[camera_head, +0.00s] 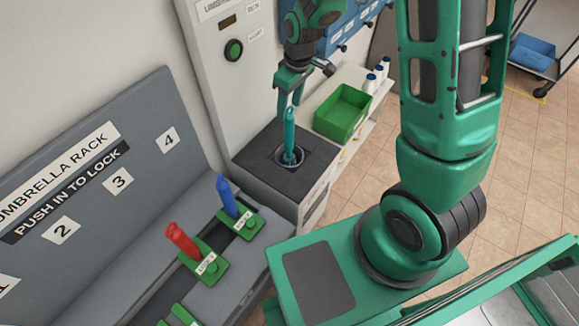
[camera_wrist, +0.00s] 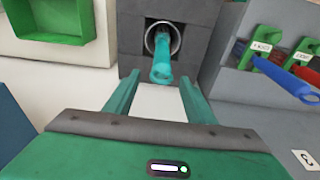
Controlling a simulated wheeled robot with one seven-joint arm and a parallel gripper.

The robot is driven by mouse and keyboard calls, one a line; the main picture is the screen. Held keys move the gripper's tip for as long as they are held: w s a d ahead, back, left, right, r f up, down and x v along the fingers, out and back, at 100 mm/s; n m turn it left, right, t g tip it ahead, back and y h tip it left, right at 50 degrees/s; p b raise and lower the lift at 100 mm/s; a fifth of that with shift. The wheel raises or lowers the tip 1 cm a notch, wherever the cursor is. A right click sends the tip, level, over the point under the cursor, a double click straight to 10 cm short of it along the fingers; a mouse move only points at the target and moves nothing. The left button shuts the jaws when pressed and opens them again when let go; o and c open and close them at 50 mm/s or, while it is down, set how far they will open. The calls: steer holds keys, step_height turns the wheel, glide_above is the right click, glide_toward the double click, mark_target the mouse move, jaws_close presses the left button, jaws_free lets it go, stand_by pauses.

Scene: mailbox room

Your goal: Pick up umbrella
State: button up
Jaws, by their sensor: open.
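A teal umbrella (camera_head: 289,138) stands upright in the round hole of a grey box with a dark top (camera_head: 247,158). The wrist view shows the umbrella's handle (camera_wrist: 161,62) rising from the metal-rimmed hole. My gripper (camera_head: 294,88) is above the umbrella's top end in the head view. In the wrist view my gripper (camera_wrist: 152,92) is open, one finger on each side of the handle's line, with nothing gripped. Whether a finger touches the handle cannot be told. The umbrella's lower part is hidden inside the box.
A grey umbrella rack (camera_head: 85,215) at left holds a red umbrella (camera_head: 181,240) and a blue umbrella (camera_head: 226,195) in green locks. A green bin (camera_head: 342,112) and white bottles (camera_head: 371,83) stand on a shelf right of the box. A tall panel (camera_head: 232,85) rises behind.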

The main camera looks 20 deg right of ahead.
mark_target(288, 120)
steer(key=shift+w+a+f, duration=0.1)
steer(key=shift+w+f, duration=0.05)
steer(key=shift+f, duration=1.7)
steer(key=shift+w+a+f, duration=0.1)
steer(key=shift+w+f, duration=0.05)
steer(key=shift+f, duration=1.65)
jaws_close()
